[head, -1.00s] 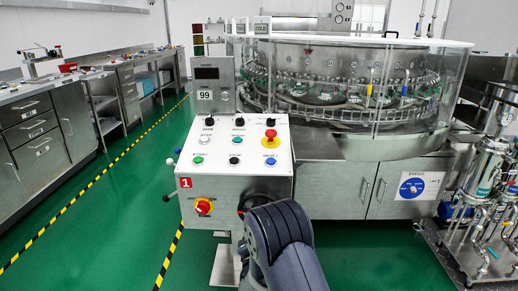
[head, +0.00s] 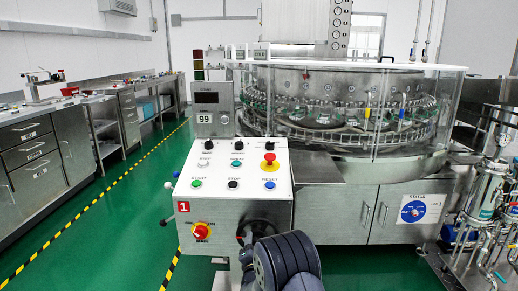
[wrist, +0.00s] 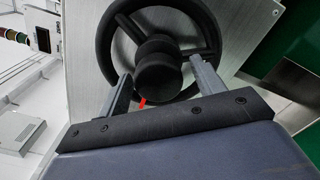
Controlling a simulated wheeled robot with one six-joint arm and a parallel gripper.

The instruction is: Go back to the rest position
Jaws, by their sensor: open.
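My gripper (wrist: 161,70) is open in the wrist view, its two fingers apart and empty. A black handwheel (wrist: 101,45) with a round knob lies in front of them, and the knob shows between the fingers. I cannot tell whether the fingers touch it. In the head view my dark grey arm (head: 286,264) is at the bottom centre, in front of the control panel's lower right corner. It hides my gripper there and part of the handwheel (head: 257,224).
Metal pipework (head: 487,195) is at the right. Green floor (head: 110,225) lies open at the left, before the workbenches.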

